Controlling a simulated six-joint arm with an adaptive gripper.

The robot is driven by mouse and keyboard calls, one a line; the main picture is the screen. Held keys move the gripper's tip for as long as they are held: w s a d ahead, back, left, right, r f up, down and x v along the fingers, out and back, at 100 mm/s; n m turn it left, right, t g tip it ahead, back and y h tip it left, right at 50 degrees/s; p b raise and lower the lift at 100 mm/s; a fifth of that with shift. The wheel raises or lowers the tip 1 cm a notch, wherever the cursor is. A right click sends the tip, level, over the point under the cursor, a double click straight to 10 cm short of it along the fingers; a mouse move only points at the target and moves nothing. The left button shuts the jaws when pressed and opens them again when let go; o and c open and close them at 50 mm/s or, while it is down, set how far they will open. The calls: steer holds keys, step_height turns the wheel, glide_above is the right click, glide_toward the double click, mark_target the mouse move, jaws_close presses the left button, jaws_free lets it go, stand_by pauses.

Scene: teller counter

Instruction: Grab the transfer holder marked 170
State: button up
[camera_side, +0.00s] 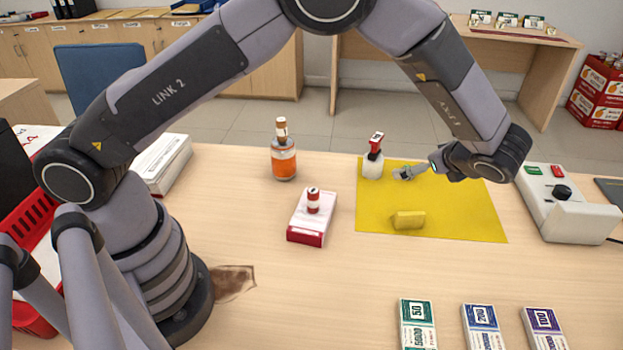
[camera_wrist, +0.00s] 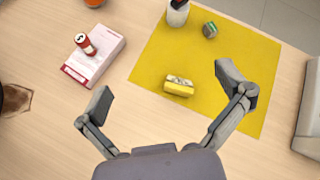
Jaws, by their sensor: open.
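My gripper (camera_side: 412,171) hangs over the back of the yellow mat in the side view. A small yellow block (camera_side: 408,220) lies on the mat, apart from the gripper; in the wrist view the yellow block (camera_wrist: 179,87) shows a pale patch on top, too small to read. I can read no 170 on anything.
An orange bottle (camera_side: 283,158) stands behind the box. Bundles marked 50 (camera_side: 417,325), 200 (camera_side: 481,325) and 100 (camera_side: 543,325) lie in front. A grey device (camera_side: 575,220) sits at right.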

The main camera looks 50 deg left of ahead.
mark_target(412, 215)
steer(key=d+f+m+t, duration=0.1)
steer(key=d+f+m, duration=0.1)
steer(key=f, duration=0.2)
steer(key=d+f+m+t+y, duration=0.1)
steer(key=d+f+m, duration=0.1)
steer(key=f, duration=0.3)
steer(key=d+f+m+t, duration=0.1)
steer(key=d+f+m, duration=0.1)
steer(key=f, duration=0.3)
steer(key=shift+s+d+f+t, duration=0.15)
steer(key=shift+d+t, duration=0.25)
steer(key=shift+d, duration=0.45)
steer(key=shift+y, duration=0.3)
steer(key=x, duration=1.3)
steer(key=shift+a+f, duration=0.1)
steer(key=shift+a, duration=0.25)
steer(key=c, duration=1.3)
steer(key=shift+o, duration=0.2)
